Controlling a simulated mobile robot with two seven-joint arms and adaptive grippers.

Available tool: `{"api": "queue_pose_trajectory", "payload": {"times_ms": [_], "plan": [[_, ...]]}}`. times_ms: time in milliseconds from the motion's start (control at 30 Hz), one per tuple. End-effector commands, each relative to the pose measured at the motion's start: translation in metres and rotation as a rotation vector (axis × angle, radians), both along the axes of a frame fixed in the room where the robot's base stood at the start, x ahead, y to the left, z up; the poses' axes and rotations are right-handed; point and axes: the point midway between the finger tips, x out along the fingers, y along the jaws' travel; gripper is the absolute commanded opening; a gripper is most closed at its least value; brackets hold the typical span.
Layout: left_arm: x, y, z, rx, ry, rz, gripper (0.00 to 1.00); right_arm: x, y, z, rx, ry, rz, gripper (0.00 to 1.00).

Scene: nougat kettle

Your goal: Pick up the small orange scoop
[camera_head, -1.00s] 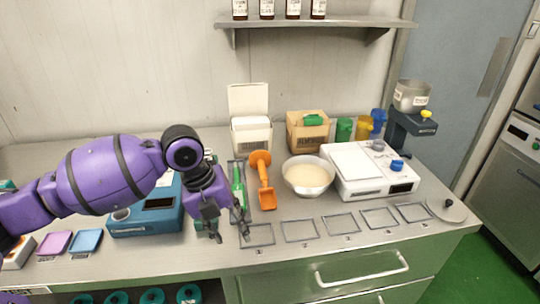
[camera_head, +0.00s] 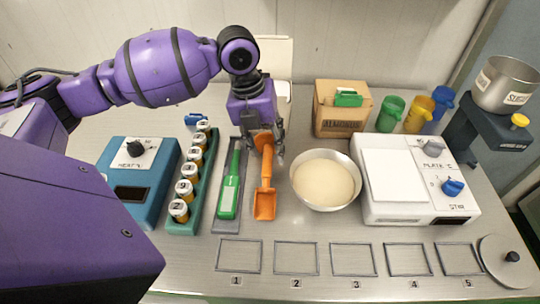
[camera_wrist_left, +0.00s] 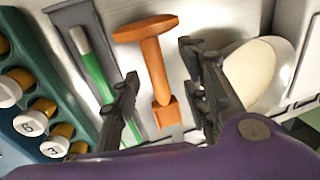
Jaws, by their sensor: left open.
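The small orange scoop (camera_head: 265,189) lies on the counter between the green tool on its grey tray and the white bowl. In the left wrist view the orange scoop (camera_wrist_left: 155,68) lies between the open fingers, with its wide T-shaped end at the top and its square scoop end lower down. My left gripper (camera_head: 262,146) is over the handle end of the scoop in the head view. It is open and empty, and its fingers (camera_wrist_left: 160,95) stand apart on either side of the scoop. I cannot tell the height of the fingertips above it. My right gripper does not show.
A grey tray (camera_head: 219,222) with a green tool (camera_head: 230,190) lies close on the left, beside a rack (camera_head: 206,190) of several jars. The bowl (camera_head: 324,205) of pale powder stands close on the right. Numbered frames (camera_head: 296,274) line the counter's front.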

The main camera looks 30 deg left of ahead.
Motion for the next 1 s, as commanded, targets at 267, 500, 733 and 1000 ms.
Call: {"api": "queue_pose_trajectory", "payload": {"times_ms": [267,500,733,1000], "plan": [[0.001,0.0,-0.039,-0.002,0.0,0.001,0.41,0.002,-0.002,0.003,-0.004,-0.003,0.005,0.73],[0.002,-0.002,-0.052,-0.001,-0.004,0.001,0.41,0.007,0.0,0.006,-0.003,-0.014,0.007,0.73],[0.002,-0.002,-0.052,0.0,-0.003,0.001,0.29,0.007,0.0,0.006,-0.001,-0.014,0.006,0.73],[0.002,-0.002,-0.052,0.0,-0.003,0.001,0.0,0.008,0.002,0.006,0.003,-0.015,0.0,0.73]]}}
